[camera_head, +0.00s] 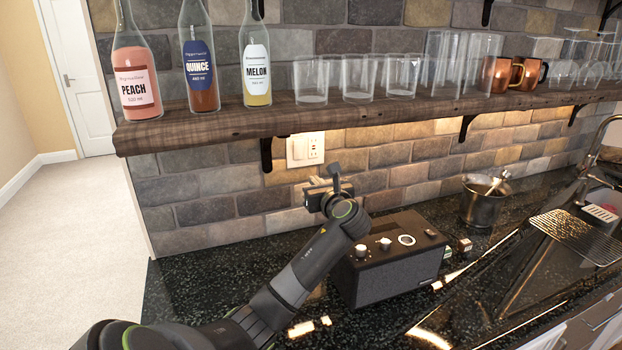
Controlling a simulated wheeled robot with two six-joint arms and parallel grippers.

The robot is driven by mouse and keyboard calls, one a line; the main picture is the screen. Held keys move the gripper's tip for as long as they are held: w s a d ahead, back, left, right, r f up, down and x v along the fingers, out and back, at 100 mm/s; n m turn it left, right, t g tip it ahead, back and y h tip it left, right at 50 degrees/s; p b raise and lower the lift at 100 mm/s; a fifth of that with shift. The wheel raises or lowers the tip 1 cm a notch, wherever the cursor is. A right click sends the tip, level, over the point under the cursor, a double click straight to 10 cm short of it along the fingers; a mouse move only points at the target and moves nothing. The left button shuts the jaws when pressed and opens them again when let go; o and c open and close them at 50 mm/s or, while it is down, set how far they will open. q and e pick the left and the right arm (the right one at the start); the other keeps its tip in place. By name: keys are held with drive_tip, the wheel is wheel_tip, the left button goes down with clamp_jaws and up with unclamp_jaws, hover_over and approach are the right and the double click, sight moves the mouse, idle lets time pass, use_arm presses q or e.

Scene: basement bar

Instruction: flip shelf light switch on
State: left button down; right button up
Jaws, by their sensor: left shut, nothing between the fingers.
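The white light switch plate (305,149) is on the brick wall just under the wooden shelf (230,123). It has a switch on its left part and what looks like socket holes on its right. My left gripper (325,184) is shut and empty, a little below the plate in the picture. I cannot tell how far it is from the wall. The wall under the shelf is lit warmly. My right gripper is not in view.
A black radio (388,272) stands on the dark counter beside my left arm. Bottles (136,75) and several glasses stand on the shelf above. Black brackets (266,155) hang under the shelf. A metal pot (481,205) and the sink are at the right.

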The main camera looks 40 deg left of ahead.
use_arm(q)
drive_tip(key=v, duration=0.2)
drive_tip(key=shift+s+d+f, duration=0.15)
drive_tip(key=shift+d+f, duration=0.05)
drive_tip(key=shift+d, duration=0.1)
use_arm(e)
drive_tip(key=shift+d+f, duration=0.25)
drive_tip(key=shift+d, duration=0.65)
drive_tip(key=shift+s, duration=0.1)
